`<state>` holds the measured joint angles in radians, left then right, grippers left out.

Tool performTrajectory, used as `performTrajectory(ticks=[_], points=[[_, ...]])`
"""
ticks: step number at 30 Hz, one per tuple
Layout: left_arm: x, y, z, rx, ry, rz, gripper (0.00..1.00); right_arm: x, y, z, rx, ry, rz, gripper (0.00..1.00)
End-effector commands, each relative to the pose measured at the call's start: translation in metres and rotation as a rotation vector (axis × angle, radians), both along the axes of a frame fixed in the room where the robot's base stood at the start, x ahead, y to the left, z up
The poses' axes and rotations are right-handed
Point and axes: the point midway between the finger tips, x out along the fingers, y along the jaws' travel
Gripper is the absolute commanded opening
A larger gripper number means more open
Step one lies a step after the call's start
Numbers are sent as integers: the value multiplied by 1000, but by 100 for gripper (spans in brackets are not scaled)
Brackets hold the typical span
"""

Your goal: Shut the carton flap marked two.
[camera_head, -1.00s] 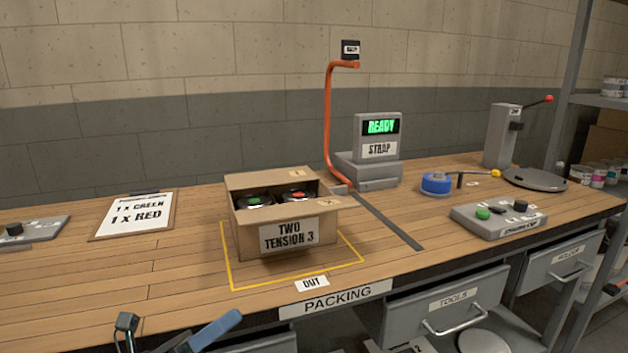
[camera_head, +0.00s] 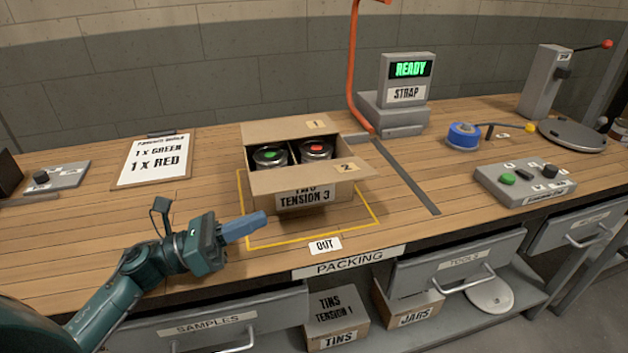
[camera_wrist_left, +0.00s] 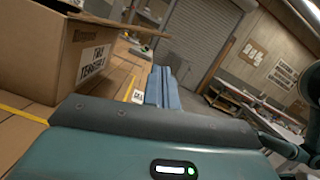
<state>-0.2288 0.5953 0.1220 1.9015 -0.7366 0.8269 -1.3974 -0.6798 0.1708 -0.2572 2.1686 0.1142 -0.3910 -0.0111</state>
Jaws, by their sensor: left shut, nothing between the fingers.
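The open cardboard carton (camera_head: 262,200) stands inside a yellow outline on the bench. Its front flap marked two (camera_head: 312,177) sticks outward over the top of the front label. The rear flap marked one (camera_head: 290,131) is open too. Inside are a green-marked tin (camera_head: 271,155) and a red-marked tin (camera_head: 316,149). My left gripper (camera_head: 262,219) is shut and empty, in front of the carton's left front corner and below the flap. In the left wrist view, the carton (camera_wrist_left: 50,60) is left of the shut blue fingers (camera_wrist_left: 163,88). My right gripper is not in view.
The order clipboard (camera_head: 152,160) lies left of the carton. The strap machine (camera_head: 402,95) with its orange arch (camera_head: 353,70) stands behind right. A button box (camera_head: 525,183) and blue tape roll (camera_head: 464,136) are to the right.

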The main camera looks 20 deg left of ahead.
Motion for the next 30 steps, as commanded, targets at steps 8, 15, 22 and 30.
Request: performTrajectory(ticks=[8,15,22,30], points=[[16,-21,10,3,-6,0,0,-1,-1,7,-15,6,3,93],[43,-55,21,1,-6,0,0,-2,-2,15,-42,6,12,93],[57,-74,24,2,-3,1,0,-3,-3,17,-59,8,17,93],[59,-77,23,4,-2,1,0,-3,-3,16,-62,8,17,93]])
